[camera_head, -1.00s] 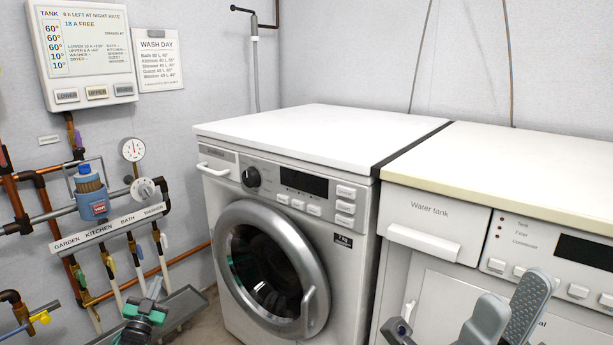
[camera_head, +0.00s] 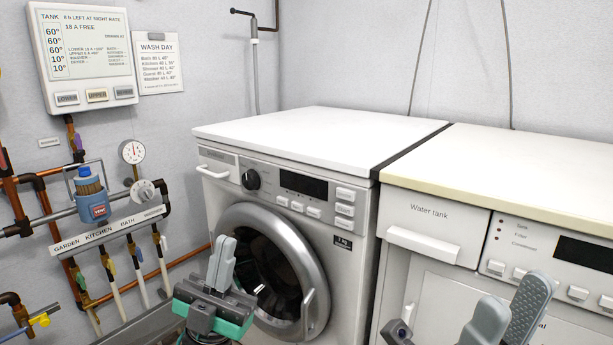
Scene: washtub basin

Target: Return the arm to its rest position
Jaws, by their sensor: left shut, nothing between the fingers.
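My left gripper (camera_head: 225,243) is in the lower left middle of the head view. Its grey fingers are together, point upward and hold nothing, above a grey and green wrist. It shows in front of the left part of the washing machine's round door (camera_head: 318,262). My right gripper (camera_head: 508,302) is at the lower right edge, in front of the water tank unit (camera_head: 420,262). Its two grey fingers stand apart, one showing its ridged pad, and I see nothing held. The lower part of the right gripper is cut off by the frame.
A pipe manifold with labelled valves (camera_head: 108,233), a gauge (camera_head: 132,152) and a blue-capped filter (camera_head: 90,195) is on the left wall. A control panel (camera_head: 85,60) hangs above. The white machine tops (camera_head: 310,132) are bare.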

